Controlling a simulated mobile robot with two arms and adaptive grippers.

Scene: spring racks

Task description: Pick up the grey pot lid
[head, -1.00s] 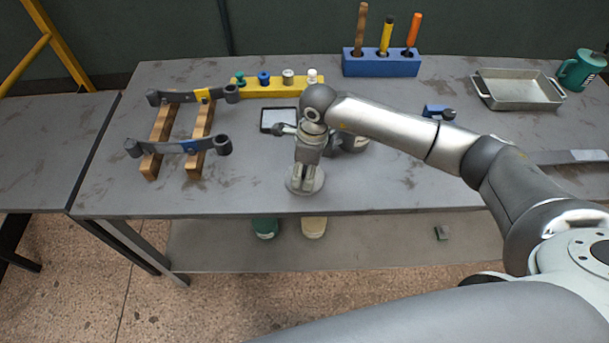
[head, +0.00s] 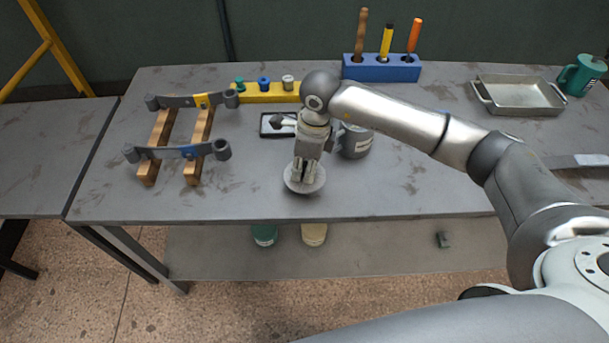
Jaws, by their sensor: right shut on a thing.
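The grey pot lid (head: 291,184) is a round disc near the front edge of the table, left of centre. My right gripper (head: 305,176) points down at it from above, with its fingers closed on the lid's middle. The fingers cover the knob. The lid looks a little above the table top, though the gap is hard to judge. A grey pot (head: 357,143) stands just behind and to the right, partly hidden by my right arm. My left gripper is not in view.
A yellow block with small knobs (head: 262,93), a dark-framed tray (head: 268,132), a blue tool holder (head: 380,68), a metal pan (head: 520,96) and a green mug (head: 580,75) sit farther back.

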